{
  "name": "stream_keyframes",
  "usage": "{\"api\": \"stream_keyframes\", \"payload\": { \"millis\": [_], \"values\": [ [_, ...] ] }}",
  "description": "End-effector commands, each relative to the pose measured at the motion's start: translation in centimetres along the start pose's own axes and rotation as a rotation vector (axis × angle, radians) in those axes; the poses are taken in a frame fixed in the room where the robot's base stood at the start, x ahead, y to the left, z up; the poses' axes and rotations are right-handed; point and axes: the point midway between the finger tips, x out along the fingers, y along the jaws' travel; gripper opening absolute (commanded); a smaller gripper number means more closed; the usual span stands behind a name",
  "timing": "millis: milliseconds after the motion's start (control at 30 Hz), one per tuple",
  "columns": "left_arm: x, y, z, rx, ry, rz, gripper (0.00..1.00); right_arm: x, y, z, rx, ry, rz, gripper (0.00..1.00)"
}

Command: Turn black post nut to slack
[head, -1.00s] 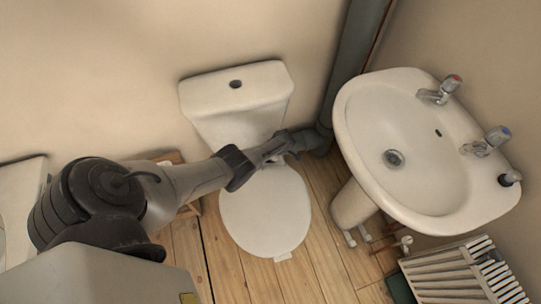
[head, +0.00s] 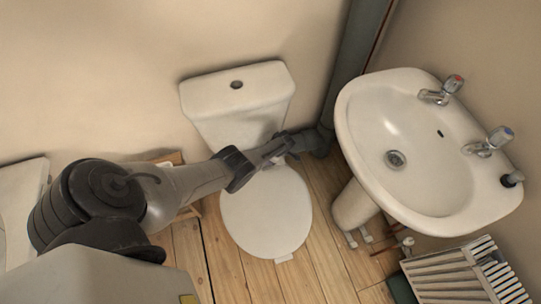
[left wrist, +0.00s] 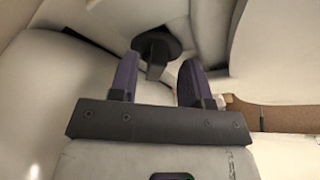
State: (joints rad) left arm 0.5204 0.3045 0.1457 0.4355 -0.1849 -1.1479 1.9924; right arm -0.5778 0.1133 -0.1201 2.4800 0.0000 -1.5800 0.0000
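The black post nut (left wrist: 158,44) shows in the left wrist view as a dark round disc with a flat tab pointing down, among white curved surfaces. My left gripper (left wrist: 160,78) is open, its two fingers apart, one on each side of the tab's line. The tab's lower end shows near the gap between the fingertips; I cannot tell whether either finger touches it. In the head view my left gripper (head: 286,147) reaches beside the toilet cistern (head: 240,100), above the back of the closed lid (head: 265,212). The nut is hidden there. My right gripper is not in view.
A white washbasin (head: 430,185) on a pedestal stands at the right. A grey vertical pipe (head: 350,80) runs up the corner behind the gripper. A white radiator (head: 455,278) is at the lower right. Bare wooden floor (head: 225,265) shows around the toilet.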

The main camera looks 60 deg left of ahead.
Motion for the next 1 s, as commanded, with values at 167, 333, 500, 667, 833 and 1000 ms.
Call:
{"api": "stream_keyframes", "payload": {
  "millis": [167,333,500,667,833,1000],
  "values": [
    [-0.1,0.1,0.0,0.0,-0.001,0.0,0.43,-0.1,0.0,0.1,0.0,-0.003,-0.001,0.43],
    [-0.5,0.1,0.0,0.0,-0.001,0.002,0.43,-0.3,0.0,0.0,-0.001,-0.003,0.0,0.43],
    [-2.4,0.2,-0.1,0.0,-0.002,0.002,0.43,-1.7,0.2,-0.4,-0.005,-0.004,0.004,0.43],
    [-5.4,0.2,-0.2,-0.001,-0.003,0.003,0.43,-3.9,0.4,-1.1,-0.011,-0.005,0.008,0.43],
    [-8.5,0.1,-0.2,0.0,-0.003,0.003,0.43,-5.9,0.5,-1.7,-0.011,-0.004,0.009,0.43],
    [-11.2,0.1,-0.2,0.0,-0.001,0.001,0.43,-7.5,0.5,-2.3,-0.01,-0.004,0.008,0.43]
  ]
}}
